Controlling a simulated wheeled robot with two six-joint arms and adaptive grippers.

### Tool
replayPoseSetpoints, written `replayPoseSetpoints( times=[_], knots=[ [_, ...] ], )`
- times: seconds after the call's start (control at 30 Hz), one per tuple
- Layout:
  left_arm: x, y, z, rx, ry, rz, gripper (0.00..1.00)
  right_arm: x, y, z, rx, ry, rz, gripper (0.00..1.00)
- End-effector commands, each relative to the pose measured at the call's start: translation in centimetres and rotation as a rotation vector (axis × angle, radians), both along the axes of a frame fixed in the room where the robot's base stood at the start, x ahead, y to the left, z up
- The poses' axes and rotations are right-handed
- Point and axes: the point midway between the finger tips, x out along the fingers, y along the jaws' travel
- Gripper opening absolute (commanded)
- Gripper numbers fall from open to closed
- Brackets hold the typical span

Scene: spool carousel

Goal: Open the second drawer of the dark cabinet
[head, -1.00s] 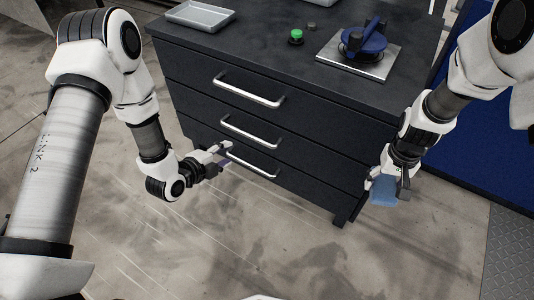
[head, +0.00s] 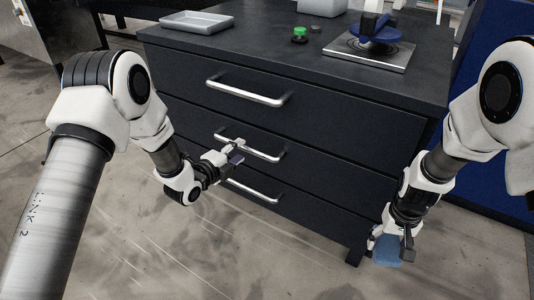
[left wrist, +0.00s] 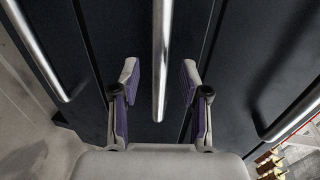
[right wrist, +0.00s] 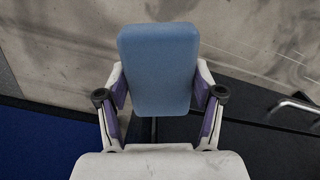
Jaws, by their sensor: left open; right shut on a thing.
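The dark cabinet (head: 310,135) has three drawers with silver bar handles. The second drawer's handle (head: 262,150) is the middle one, and the drawer looks shut. In the left wrist view the middle handle (left wrist: 161,60) runs between the two spread fingers (left wrist: 160,80), apart from both. My right gripper (head: 392,238) is shut on a blue block (head: 388,252), low by the cabinet's right front corner. The block (right wrist: 158,70) fills the jaws in the right wrist view.
The top handle (head: 245,93) and bottom handle (head: 252,190) lie above and below. On the cabinet top are a grey tray (head: 200,21), a green button (head: 299,32) and a blue spool device (head: 378,42) on a metal plate. The floor in front is clear.

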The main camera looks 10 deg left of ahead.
Motion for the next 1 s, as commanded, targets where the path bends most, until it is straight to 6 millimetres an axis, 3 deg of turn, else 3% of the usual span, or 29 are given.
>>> replayPoseSetpoints(
  times=[0.03, 0.2, 0.47, 0.5, 0.6, 0.63, 1.0],
  knots=[
    [1.0, -0.5, -0.6, 0.000, -0.003, -0.002, 0.45, 0.0, 0.0, -0.9, 0.000, 0.000, 0.000, 0.34],
    [3.1, -1.1, -0.9, -0.001, -0.001, -0.001, 0.45, 0.0, 0.0, -1.5, 0.000, 0.000, 0.000, 0.34],
    [3.4, -1.3, -0.8, -0.002, 0.002, 0.000, 0.45, 0.0, 0.0, -1.5, 0.000, 0.000, 0.000, 0.34],
    [3.4, -1.3, -0.8, -0.002, 0.002, 0.000, 0.42, 0.0, 0.0, -1.5, 0.000, 0.000, 0.000, 0.34],
    [3.4, -1.3, -0.8, -0.002, 0.002, 0.000, 0.06, 0.0, 0.0, -1.4, 0.000, 0.000, 0.000, 0.34],
    [3.4, -1.3, -0.8, -0.002, 0.002, 0.000, 0.00, 0.0, 0.0, -1.4, 0.000, 0.000, 0.000, 0.34],
    [3.3, -0.6, -0.7, -0.002, 0.003, 0.002, 0.00, 0.0, 0.0, -1.1, 0.000, 0.000, 0.000, 0.34]
  ],
)
